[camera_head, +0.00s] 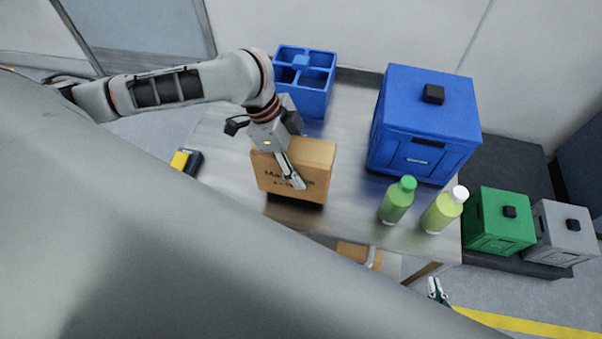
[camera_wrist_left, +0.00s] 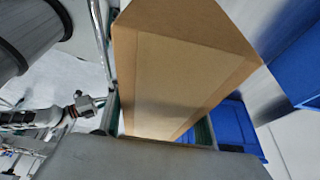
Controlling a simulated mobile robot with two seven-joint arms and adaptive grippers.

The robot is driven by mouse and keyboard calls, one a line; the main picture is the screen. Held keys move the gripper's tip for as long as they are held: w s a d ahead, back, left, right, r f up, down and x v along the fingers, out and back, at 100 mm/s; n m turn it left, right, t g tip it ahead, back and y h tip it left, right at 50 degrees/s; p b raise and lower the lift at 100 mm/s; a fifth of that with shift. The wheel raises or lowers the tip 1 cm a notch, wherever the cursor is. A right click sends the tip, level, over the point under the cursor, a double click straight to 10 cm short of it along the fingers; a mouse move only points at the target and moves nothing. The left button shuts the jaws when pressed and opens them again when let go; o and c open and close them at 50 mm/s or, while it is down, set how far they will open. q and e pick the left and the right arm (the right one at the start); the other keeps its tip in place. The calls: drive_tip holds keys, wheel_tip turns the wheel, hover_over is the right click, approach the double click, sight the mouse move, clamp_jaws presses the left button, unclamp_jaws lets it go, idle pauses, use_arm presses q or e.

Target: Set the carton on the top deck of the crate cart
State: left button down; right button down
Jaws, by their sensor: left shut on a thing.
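The brown carton (camera_head: 315,155), with dark print on its front, is upright over the steel table. My left gripper (camera_head: 290,170) is shut on it, with a finger down its printed face. The carton (camera_wrist_left: 185,65) fills the middle of the left wrist view. A dark shadow lies under it; I cannot tell whether it touches the table. My right gripper (camera_head: 438,291) shows only as small fingertips past the table's near edge; its opening is unclear. No crate cart is clearly identifiable; a low dark platform (camera_head: 505,165) at right carries crates.
On the steel table (camera_head: 343,205) stand a blue divided crate (camera_head: 305,80), a large lidded blue crate (camera_head: 425,125) and two green bottles (camera_head: 397,202) (camera_head: 442,211). Green (camera_head: 497,222) and grey (camera_head: 560,235) crates sit at right. Another carton (camera_head: 355,253) shows below the table edge.

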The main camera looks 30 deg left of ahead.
use_arm(q)
wheel_tip(320, 180, down, 4)
drive_tip(key=shift+r+b, duration=0.1)
drive_tip(key=shift+b, duration=0.4)
drive_tip(key=c, duration=1)
unclamp_jaws()
drive_tip(key=p+v, duration=0.2)
drive_tip(key=v, duration=1)
drive_tip(key=shift+p, duration=0.35)
